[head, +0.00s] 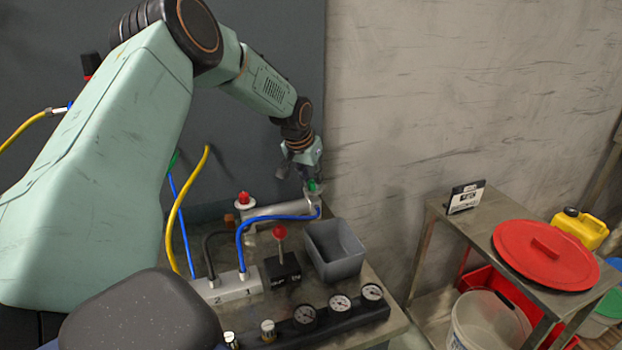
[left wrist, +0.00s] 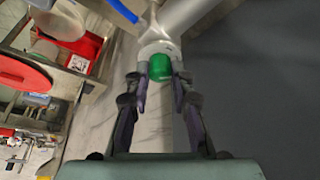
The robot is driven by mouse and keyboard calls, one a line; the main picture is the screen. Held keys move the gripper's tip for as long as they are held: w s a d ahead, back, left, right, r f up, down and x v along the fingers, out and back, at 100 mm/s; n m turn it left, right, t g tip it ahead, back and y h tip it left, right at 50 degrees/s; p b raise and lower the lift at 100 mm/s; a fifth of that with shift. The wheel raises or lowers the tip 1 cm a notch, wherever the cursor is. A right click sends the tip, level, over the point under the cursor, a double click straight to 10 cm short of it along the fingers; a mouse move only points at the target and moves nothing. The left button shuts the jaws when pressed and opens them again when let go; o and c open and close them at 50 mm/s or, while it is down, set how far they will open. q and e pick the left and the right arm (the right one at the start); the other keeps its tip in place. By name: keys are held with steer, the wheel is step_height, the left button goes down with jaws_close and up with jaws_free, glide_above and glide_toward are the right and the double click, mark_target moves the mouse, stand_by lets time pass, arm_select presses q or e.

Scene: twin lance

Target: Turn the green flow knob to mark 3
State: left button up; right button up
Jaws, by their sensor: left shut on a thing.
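The green flow knob (head: 312,186) sits at the far right end of a grey metal lance (head: 268,214) in the head view. It also shows in the left wrist view (left wrist: 160,68), between the two fingers. My left gripper (head: 306,178) reaches down onto the knob from above and is shut on it; its fingers (left wrist: 161,92) lie on either side of the green cap. The mark numbers around the knob cannot be read. My right gripper is not in view.
A blue hose (head: 262,219) runs close to the lance. A red-topped lever (head: 280,234), a grey open bin (head: 336,250) and several gauges (head: 340,304) stand on the bench. A metal side table (head: 480,239) with a red lid (head: 545,255) is at the right.

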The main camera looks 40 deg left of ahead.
arm_select(q)
jaws_close()
steer(key=shift+m, duration=0.3)
steer(key=shift+a+f+m+h+b, duration=0.1)
steer(key=shift+m+h+b, duration=0.3)
steer(key=shift+m, duration=0.5)
steer(key=m+h+b, duration=0.1)
steer(key=m+b, duration=0.1)
steer(key=m, duration=0.1)
steer(key=shift+a+f, duration=0.1)
steer(key=shift+m+g+h+b, duration=0.3)
steer(key=shift+m+h+b, duration=0.2)
steer(key=shift+m, duration=0.7)
steer(key=shift+m+h+b, duration=0.3)
steer(key=shift+m, duration=0.6)
steer(key=shift+g, duration=0.3)
steer(key=o, duration=0.8)
jaws_free()
steer(key=shift+w, duration=0.15)
